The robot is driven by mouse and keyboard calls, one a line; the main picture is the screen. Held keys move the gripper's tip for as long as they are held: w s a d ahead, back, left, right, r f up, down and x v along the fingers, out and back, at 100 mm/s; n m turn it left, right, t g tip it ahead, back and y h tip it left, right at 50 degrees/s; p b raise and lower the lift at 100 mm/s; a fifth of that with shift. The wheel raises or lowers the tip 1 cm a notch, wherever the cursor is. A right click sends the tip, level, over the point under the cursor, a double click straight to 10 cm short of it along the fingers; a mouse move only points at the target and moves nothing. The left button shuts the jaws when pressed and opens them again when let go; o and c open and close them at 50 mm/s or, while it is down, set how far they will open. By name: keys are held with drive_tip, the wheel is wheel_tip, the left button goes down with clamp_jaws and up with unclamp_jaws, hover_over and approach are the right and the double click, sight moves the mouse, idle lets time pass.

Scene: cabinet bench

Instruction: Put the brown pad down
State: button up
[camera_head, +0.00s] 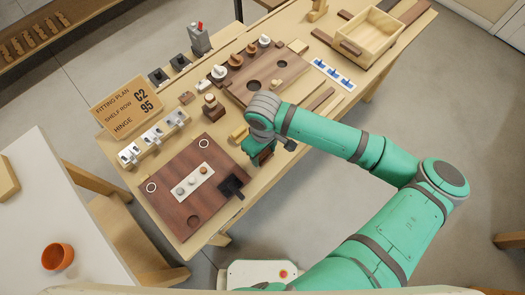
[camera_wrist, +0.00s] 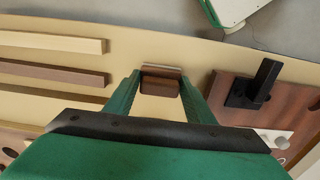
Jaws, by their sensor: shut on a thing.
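My gripper (camera_wrist: 158,88) is shut on the brown pad (camera_wrist: 160,86), a small dark brown block held between the two green fingers. A thin paler strip shows along the pad's far edge. In the head view the pad (camera_head: 264,156) shows below my wrist, near the front edge of the bench, partly hidden by the arm. The pad is between the dark brown panel at lower left and the strips at right. I cannot tell whether it touches the bench top.
A dark brown panel (camera_head: 171,205) carries a black handled piece (camera_head: 232,187). Another brown board with holes (camera_head: 248,84) lies behind my gripper. Wooden strips (camera_wrist: 50,73) lie left in the wrist view. A wooden box (camera_head: 365,40) stands at the far right. Pale bench top (camera_wrist: 125,42) is bare ahead.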

drive_tip(key=shift+s, duration=0.15)
drive_tip(key=shift+f, duration=0.15)
drive_tip(key=o, duration=1.3)
drive_tip(key=shift+c, duration=0.2)
